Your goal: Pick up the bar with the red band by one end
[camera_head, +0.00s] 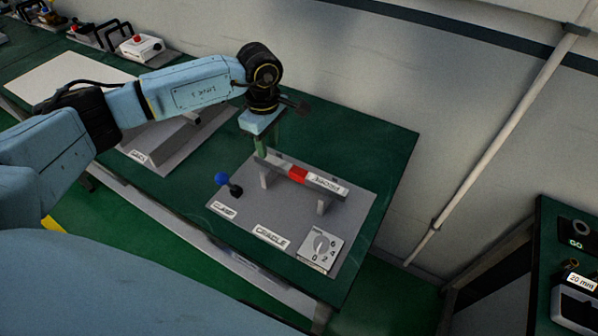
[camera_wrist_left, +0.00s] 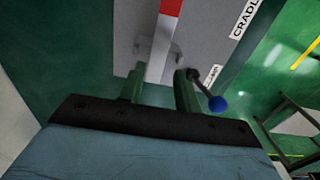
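The bar with the red band (camera_head: 299,175) lies across two upright supports on the grey cradle plate (camera_head: 290,215), with a white label on its right part. My left gripper (camera_head: 261,152) points down at the bar's left end. In the left wrist view the bar (camera_wrist_left: 161,45) runs up between the two green fingers (camera_wrist_left: 160,88), with a gap showing on each side. The fingers are open, and the red band lies beyond them. The bar's near end is partly hidden by the gripper. My right gripper is not in view.
A blue-knobbed clamp lever (camera_head: 222,180) stands left of the supports and shows close to one finger in the wrist view (camera_wrist_left: 217,104). A numbered dial (camera_head: 320,249) sits at the plate's front. A white box with a red button (camera_head: 142,47) stands at the back left.

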